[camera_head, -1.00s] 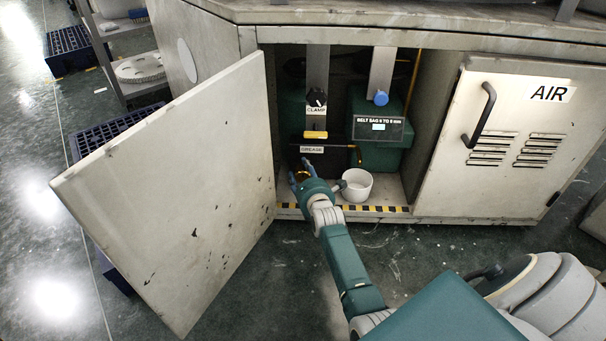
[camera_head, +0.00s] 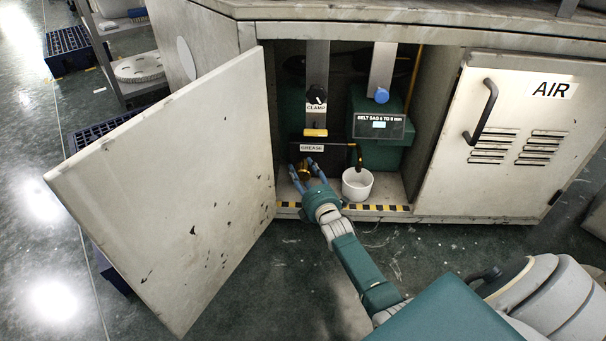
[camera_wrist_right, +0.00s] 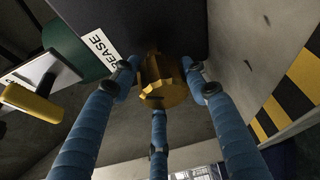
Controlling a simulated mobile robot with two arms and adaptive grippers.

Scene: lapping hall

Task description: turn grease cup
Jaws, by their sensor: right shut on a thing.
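The brass grease cup (camera_wrist_right: 163,82) hangs under the dark block labelled GREASE (camera_head: 312,148) inside the open cabinet. In the wrist view my right gripper (camera_wrist_right: 160,95) has its blue fingers around the cup, two at the sides and one below it in the picture. It is shut on the cup. In the head view the right gripper (camera_head: 304,172) is under the left part of the block, and the cup shows only as a small gold patch (camera_head: 303,174) between the fingers. My left gripper is not in view.
A white pot (camera_head: 357,185) stands on the cabinet floor right of my gripper. The open door (camera_head: 165,190) swings out on the left. A yellow lever (camera_head: 315,132) sits above the block. The AIR door (camera_head: 515,135) is shut.

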